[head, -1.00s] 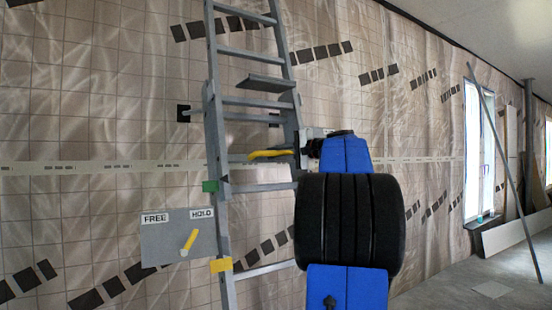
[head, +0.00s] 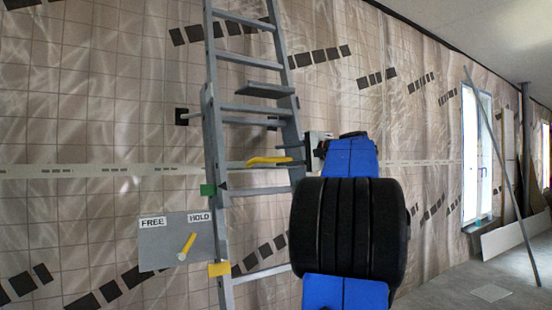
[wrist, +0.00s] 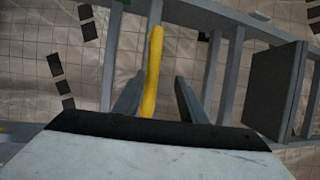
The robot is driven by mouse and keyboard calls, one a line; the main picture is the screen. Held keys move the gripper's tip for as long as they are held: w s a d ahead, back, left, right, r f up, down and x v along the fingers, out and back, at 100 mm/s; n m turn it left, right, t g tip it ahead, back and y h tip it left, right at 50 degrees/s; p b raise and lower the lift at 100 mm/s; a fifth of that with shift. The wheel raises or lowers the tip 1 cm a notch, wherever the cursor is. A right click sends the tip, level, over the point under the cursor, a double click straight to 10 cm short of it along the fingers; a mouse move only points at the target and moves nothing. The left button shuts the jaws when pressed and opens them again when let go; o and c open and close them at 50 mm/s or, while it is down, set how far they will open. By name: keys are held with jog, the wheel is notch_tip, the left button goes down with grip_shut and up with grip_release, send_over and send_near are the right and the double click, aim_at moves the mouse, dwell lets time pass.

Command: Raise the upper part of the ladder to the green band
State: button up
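The grey ladder (head: 212,140) leans at the wall. Its upper part (head: 262,89) carries a yellow handle (head: 270,161) on a rung and a small dark pointer beside the left rail. A yellow band (head: 219,269) is lower down. The lever (head: 187,246) on the grey plate tilts toward HOLD. My gripper (head: 307,149) is just right of the handle. In the wrist view my gripper (wrist: 160,77) is open, with the yellow handle (wrist: 153,70) showing between the parted fingers, apparently not touching.
The grey plate (head: 160,250) with FREE and HOLD labels is left of the ladder. A wrapped wall (head: 80,200) stands behind.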

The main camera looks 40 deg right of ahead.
jog(key=s+d+r, duration=0.1)
jog(key=s+d, duration=0.1)
jog(key=s, duration=1)
jog(key=shift+s, duration=0.3)
jog(key=shift+a, duration=0.1)
jog(key=w+a+f+n+g+y, duration=0.1)
jog(key=w+a+f+g, duration=0.1)
jog(key=w+a+f, duration=0.4)
jog(key=w+a+f+n+g, duration=0.1)
jog(key=a+f+g, duration=0.1)
jog(key=a+f, duration=0.5)
jog(key=s+a+f+n+g, duration=0.1)
jog(key=a+f+n+g, duration=0.1)
jog(key=a+f, duration=0.45)
jog(key=a+f+n+g, duration=0.1)
jog(key=a+f, duration=0.3)
jog(key=a, duration=0.6)
jog(key=s+a+f+n+g+h, duration=0.1)
jog(key=s+a+f+n, duration=0.3)
jog(key=f, duration=0.5)
jog(key=s+a+f+n+g+h, duration=0.1)
jog(key=s+a+f+n+g, duration=0.1)
jog(key=s+a+f, duration=0.3)
jog(key=s+a+f+n+g+h, duration=0.1)
jog(key=s+a+f+n, duration=0.4)
jog(key=s+f, duration=0.5)
notch_tip(320, 180, down, 4)
jog(key=shift+a+r+n+g+h, duration=0.2)
jog(key=shift+a+n+g+h, duration=0.1)
jog(key=shift+g, duration=0.2)
